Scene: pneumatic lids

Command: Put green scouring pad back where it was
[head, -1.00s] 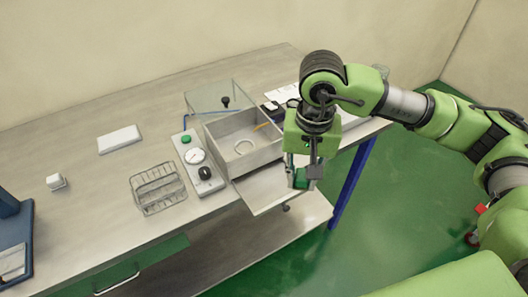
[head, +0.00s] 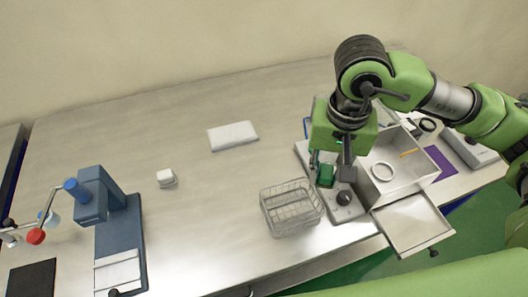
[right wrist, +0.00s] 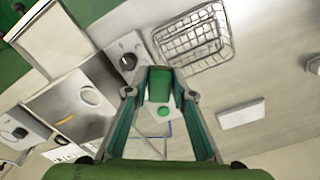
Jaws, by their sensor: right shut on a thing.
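The green scouring pad (head: 326,176) is held in my right gripper (head: 332,172), above the control panel (head: 350,212) beside the open metal box. The right wrist view shows the pad (right wrist: 159,84) between the two fingers, with a round green button (right wrist: 164,112) beyond it. The fingers are shut on the pad. An empty-looking wire basket (head: 275,213) stands on the bench just left of the panel; it also shows in the right wrist view (right wrist: 195,40). My left gripper is not in view.
The open box (head: 402,180) holds a white ring (head: 382,171); its front flap (head: 413,225) lies lowered.

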